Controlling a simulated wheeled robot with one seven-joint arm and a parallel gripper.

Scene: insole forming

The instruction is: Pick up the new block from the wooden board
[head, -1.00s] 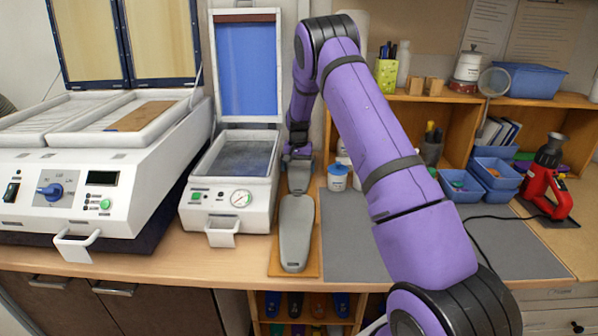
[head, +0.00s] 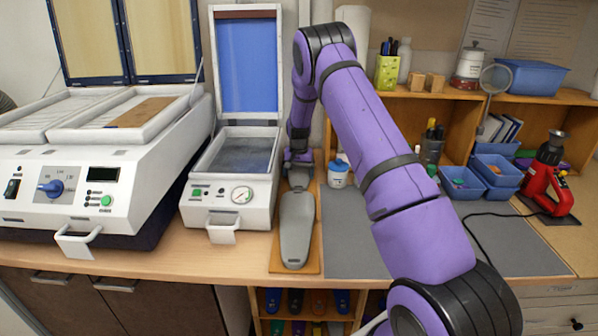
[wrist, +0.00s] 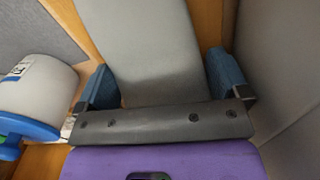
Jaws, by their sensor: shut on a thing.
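The new block, a long grey rounded form (head: 296,230), lies lengthwise along the wooden board (head: 312,262) on the bench. I cannot tell whether it is clear of the board. My gripper (head: 298,180) is at its far end, pointing down. In the wrist view the block (wrist: 152,45) runs up between the two blue fingertips of my gripper (wrist: 160,82), which are shut on its sides. The block's far end is partly hidden by my gripper.
A white press with an open blue lid (head: 230,185) stands close on the left. A white jar with a blue lid (head: 338,174) stands close on the right. A grey mat (head: 350,245) lies right of the board, partly behind my arm.

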